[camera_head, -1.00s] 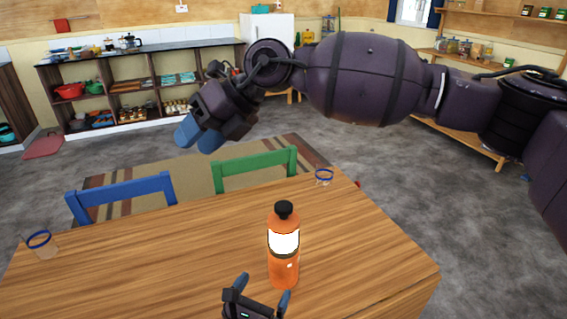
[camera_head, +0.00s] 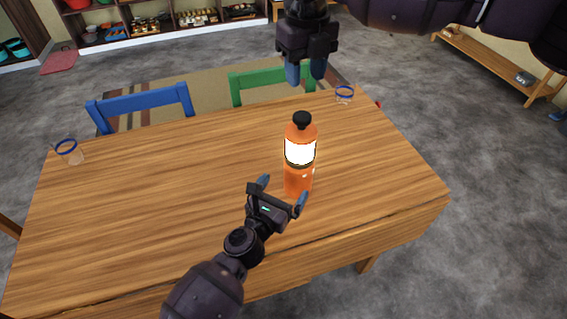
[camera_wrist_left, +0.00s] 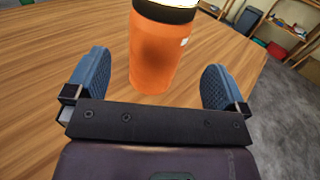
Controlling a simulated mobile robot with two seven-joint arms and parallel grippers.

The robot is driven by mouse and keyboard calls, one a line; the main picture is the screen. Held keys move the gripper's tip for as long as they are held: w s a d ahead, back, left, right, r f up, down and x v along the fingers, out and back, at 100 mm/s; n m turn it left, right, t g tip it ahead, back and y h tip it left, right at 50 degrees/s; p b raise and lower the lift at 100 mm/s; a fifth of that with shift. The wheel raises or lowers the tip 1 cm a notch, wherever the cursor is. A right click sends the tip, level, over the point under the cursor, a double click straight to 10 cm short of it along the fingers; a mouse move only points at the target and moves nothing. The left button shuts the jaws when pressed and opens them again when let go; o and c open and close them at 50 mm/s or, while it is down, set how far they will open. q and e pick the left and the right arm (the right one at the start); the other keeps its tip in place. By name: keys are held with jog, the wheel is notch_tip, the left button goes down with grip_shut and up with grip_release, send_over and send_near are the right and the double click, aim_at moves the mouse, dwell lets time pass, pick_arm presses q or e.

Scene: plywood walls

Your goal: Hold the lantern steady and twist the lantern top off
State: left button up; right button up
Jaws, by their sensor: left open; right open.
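The lantern (camera_head: 299,180) stands upright on the wooden table, with an orange body, a glowing white middle band and a black top (camera_head: 302,119). My left gripper (camera_head: 283,190) is open at the near side of the lantern, low by its orange base. In the left wrist view the lantern's orange base (camera_wrist_left: 153,55) stands just beyond and between the two blue fingertips, which do not touch it; its top is out of that view. My right gripper (camera_head: 305,72) is open and empty, pointing down, above and beyond the lantern near the table's far edge.
The table (camera_head: 160,220) is otherwise mostly clear. A blue-rimmed glass (camera_head: 69,151) stands at its far left and another (camera_head: 344,95) at its far right corner. A blue chair (camera_head: 145,105) and a green chair (camera_head: 262,82) stand behind the far edge.

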aim_at(299, 166)
pick_arm(q)
jog(key=x, duration=0.8)
jog(key=shift+w+d, duration=0.1)
jog(key=shift+w, duration=0.2)
jog(key=shift+c, duration=0.2)
